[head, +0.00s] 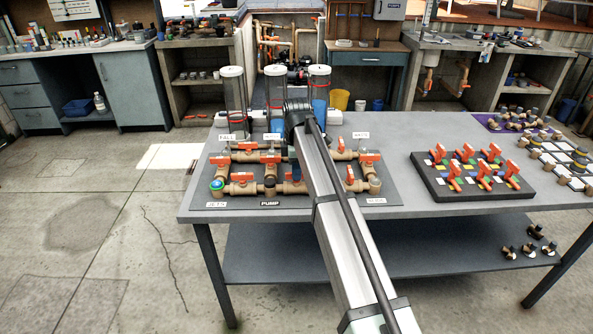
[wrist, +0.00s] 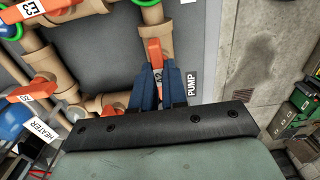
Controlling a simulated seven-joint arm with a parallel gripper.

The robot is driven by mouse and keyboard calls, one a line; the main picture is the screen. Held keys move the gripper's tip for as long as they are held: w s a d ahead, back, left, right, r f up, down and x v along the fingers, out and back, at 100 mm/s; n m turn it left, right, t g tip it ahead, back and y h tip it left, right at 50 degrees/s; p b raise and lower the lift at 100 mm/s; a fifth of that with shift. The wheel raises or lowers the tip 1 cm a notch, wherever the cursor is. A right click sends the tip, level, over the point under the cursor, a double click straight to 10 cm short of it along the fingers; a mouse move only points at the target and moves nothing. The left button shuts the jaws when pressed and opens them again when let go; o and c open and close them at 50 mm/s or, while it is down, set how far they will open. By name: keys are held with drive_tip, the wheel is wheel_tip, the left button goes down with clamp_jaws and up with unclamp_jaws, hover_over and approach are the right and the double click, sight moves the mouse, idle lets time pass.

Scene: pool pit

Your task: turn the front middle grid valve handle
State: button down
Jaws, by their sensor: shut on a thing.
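A grid of tan pipes with orange valve handles sits on a dark board (head: 395,195) on the table. The front middle grid valve handle (wrist: 154,50) is orange with a partly hidden white label and sits on a tan pipe fitting. My gripper (wrist: 159,75) is shut on this handle, its blue fingers on either side of the label. The PUMP label (wrist: 192,84) lies just right of the fingers. In the head view, my arm crosses in front of the grid and hides part of the front row.
Other orange handles lie close by, such as the one tagged E3 (wrist: 32,8). A black tray (head: 470,190) with several orange-handled valves stands to the right on the grey table (head: 420,208). Three clear cylinders stand behind the grid.

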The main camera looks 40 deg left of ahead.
drive_tip(key=c, duration=1.2)
unclamp_jaws()
drive_tip(key=shift+o, duration=0.2)
wheel_tip(320, 180, up, 14)
drive_tip(key=shift+f, duration=0.1)
